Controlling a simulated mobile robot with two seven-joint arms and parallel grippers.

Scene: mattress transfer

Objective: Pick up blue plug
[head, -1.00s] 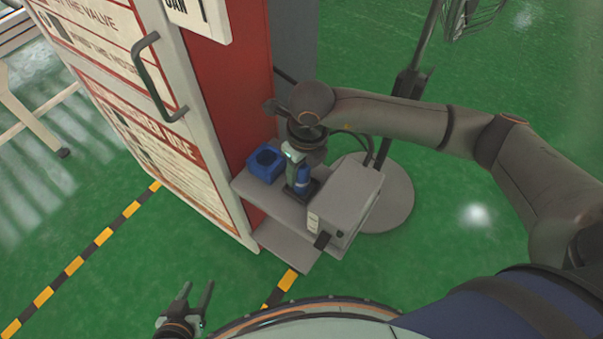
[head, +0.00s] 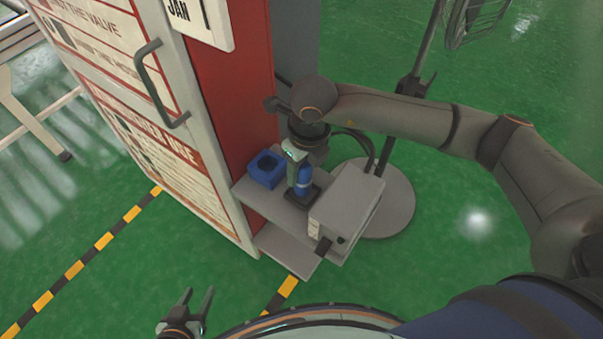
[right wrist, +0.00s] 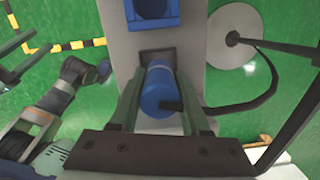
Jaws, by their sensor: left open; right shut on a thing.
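The blue plug (head: 304,178) is a blue cylinder, upright over a dark square base (head: 303,194) on the grey shelf (head: 288,212). My right gripper (head: 302,167) comes down on it from above and is shut on it. In the right wrist view the plug (right wrist: 159,86) sits between the two fingers (right wrist: 160,80), with a dark cable at its near end. Part of the dark square (right wrist: 157,54) shows beyond it. I cannot tell whether the plug is clear of the base. My left gripper (head: 194,309) is open and empty over the floor at the lower left.
A blue block with a round hole (head: 266,169) stands left of the plug on the shelf. A grey box (head: 346,205) stands close on the right. The red and white cabinet (head: 235,110) rises behind and left. A round stand base (head: 390,205) is on the floor.

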